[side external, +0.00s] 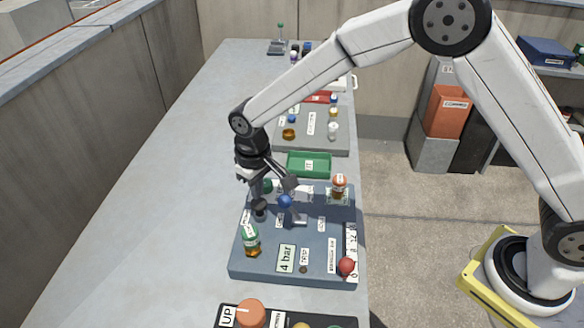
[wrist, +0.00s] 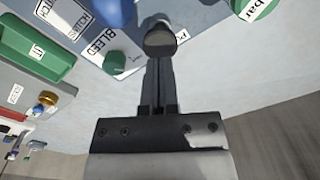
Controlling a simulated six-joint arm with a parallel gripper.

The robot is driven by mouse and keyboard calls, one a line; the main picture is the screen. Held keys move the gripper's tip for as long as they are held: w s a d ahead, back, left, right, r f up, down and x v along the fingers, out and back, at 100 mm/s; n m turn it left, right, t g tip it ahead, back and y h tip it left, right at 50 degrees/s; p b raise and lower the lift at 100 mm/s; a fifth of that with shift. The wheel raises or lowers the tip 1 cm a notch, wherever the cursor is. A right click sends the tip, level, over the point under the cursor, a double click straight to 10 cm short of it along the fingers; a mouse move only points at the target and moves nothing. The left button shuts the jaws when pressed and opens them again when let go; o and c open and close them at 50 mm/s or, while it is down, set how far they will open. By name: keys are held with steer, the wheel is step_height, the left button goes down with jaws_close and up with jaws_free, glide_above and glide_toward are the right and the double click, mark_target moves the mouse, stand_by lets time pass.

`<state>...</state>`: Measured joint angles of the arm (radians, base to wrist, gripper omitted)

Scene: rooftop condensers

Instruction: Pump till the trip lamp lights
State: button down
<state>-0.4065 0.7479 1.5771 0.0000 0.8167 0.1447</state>
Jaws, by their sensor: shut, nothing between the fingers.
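The blue-grey pump panel (side external: 270,262) lies on the bench. It carries a black round knob (side external: 260,208), a blue ball-topped lever (side external: 285,201) and a "4 bar" card (side external: 286,258). A small dark spot (side external: 303,268) sits by the label that seems to read TRIP; it looks unlit. My gripper (side external: 257,196) points down at the black knob, fingers shut and empty. In the wrist view the fingertips (wrist: 160,62) meet the dark knob (wrist: 160,40) in the picture; I cannot tell whether they touch. A green knob (wrist: 114,63) stands by the BLEED label.
Beyond are a green tray (side external: 309,164) and a grey panel (side external: 318,135). The bench left of the panel is clear.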

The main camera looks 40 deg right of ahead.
mark_target(259, 203)
steer(key=shift+f, duration=2.05)
stand_by(0.5)
steer(key=shift+r, duration=2)
steer(key=shift+f, duration=2.15)
steer(key=shift+r, duration=2.15)
